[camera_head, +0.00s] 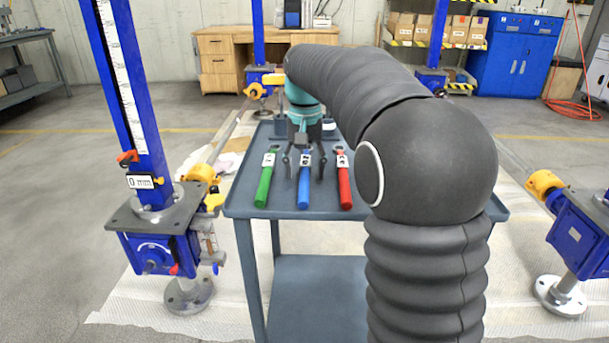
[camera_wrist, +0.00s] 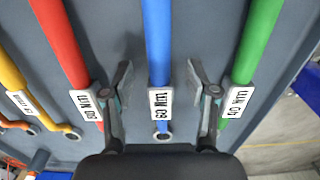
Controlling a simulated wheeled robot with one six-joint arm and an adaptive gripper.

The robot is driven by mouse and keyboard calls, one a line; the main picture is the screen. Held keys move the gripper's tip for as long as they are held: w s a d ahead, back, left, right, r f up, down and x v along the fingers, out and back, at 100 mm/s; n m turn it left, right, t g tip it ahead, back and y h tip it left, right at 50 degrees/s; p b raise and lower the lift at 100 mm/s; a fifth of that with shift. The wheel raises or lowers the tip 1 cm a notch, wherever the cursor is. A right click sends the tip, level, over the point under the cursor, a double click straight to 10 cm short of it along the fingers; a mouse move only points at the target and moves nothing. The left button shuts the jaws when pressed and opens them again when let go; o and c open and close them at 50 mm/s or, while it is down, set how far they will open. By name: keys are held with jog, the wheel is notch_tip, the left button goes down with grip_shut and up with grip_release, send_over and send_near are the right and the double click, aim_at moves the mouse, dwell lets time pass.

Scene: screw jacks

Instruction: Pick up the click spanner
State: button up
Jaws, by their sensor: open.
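Three coloured spanners lie side by side on the grey trolley top (camera_head: 236,200): a green one (camera_head: 264,186), a blue one (camera_head: 304,190) and a red one (camera_head: 345,184). Each has a white label; the blue one's seems to read 60 Nm. I cannot tell which is called the click spanner. In the wrist view the blue spanner (camera_wrist: 157,45) runs between the fingers, the red spanner (camera_wrist: 60,42) is to the left and the green spanner (camera_wrist: 256,42) to the right. My gripper (camera_wrist: 158,78) is open, its fingers either side of the blue spanner. Contact cannot be told.
A yellow-orange spanner (camera_wrist: 12,78) lies beyond the red one in the wrist view. Blue screw jack columns (camera_head: 128,90) stand around the trolley, with a blue jack gearbox (camera_head: 585,230) at the right. A wooden desk (camera_head: 222,62) and blue cabinet (camera_head: 515,62) are behind.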

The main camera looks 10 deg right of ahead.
grip_shut()
jog(key=shift+r, duration=0.1)
